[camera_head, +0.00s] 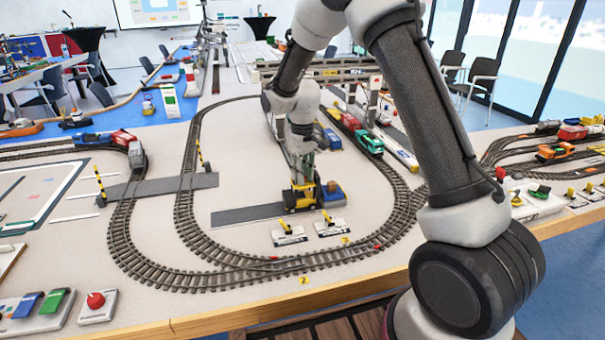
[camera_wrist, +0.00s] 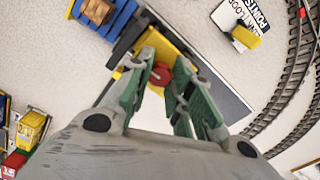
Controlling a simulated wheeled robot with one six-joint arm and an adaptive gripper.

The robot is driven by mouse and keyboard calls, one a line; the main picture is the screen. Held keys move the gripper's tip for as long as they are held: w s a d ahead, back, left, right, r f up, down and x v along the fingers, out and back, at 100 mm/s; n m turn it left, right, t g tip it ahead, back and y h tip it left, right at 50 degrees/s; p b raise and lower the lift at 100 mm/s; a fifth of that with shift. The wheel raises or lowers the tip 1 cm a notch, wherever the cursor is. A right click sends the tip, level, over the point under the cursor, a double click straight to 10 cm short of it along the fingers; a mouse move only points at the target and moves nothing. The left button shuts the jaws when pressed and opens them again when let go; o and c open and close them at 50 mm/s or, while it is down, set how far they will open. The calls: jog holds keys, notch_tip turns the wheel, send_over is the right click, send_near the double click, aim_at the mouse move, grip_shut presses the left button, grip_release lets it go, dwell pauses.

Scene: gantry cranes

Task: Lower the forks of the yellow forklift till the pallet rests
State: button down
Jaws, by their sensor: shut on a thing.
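The yellow forklift (camera_head: 300,200) stands on the table inside the oval track, at the end of a grey strip. In the head view my gripper (camera_head: 303,172) reaches straight down onto it. In the wrist view the green-padded fingers of my gripper (camera_wrist: 160,78) are closed about a red round knob (camera_wrist: 161,74) on the forklift (camera_wrist: 166,46). The blue pallet (camera_head: 332,191) is at the forklift's right side and carries a load. It also shows in the wrist view (camera_wrist: 122,22). Whether the pallet touches the table cannot be told.
Two small signs with yellow levers (camera_head: 289,235) (camera_head: 330,226) stand just in front of the forklift. Curved track (camera_head: 200,274) runs around the area. A green and red train (camera_head: 368,143) stands behind at the right. The grey strip (camera_head: 245,214) left of the forklift is clear.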

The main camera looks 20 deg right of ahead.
jog(key=n, duration=0.4)
jog(key=shift+n, duration=0.4)
jog(key=n, duration=0.5)
dwell(0.4)
jog(key=c, duration=1.6)
grip_release()
jog(key=shift+o, duration=0.2)
jog(key=shift+r, duration=0.1)
